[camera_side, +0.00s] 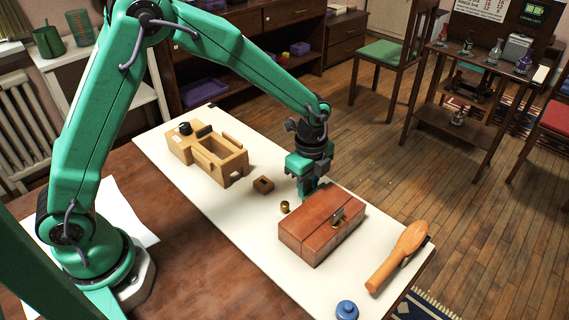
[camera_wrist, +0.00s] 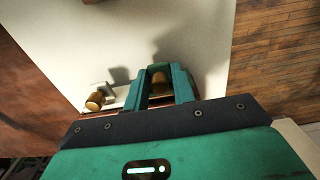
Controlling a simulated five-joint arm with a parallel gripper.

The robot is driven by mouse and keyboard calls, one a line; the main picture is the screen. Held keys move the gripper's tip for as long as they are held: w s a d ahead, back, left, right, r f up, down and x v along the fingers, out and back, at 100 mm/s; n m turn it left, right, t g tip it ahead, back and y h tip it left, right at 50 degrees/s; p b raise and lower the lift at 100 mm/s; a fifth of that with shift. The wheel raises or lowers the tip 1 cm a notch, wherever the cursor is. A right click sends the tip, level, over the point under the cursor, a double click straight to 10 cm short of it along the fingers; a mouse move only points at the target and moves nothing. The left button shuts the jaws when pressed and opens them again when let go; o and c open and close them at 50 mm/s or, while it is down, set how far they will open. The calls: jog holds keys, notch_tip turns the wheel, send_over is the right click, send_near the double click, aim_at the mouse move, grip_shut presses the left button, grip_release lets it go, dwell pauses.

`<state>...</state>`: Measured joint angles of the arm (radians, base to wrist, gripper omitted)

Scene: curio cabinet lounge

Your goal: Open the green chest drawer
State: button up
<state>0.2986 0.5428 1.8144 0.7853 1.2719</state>
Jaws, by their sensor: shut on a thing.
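A reddish-brown wooden chest (camera_side: 318,232) stands on the white table top, with a small metal fitting (camera_side: 338,217) on its top. No green drawer face shows; the chest's far-left face is turned away from the side camera. My gripper (camera_side: 306,192) is low against that side. In the wrist view, my gripper's green fingers (camera_wrist: 160,82) are shut on a brass knob (camera_wrist: 159,86). A second brass knob (camera_wrist: 95,101) is free to the left, beside a pale piece; it also shows in the side view (camera_side: 285,207). Whether any drawer is out is hidden.
A small brown block (camera_side: 263,184) and a light wooden box with compartments (camera_side: 215,160) stand farther left. A wooden paddle-shaped object (camera_side: 400,254) lies right of the chest, and a blue round object (camera_side: 347,310) is at the front.

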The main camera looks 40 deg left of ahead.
jog(key=shift+a, duration=2.45)
jog(key=o, duration=1.1)
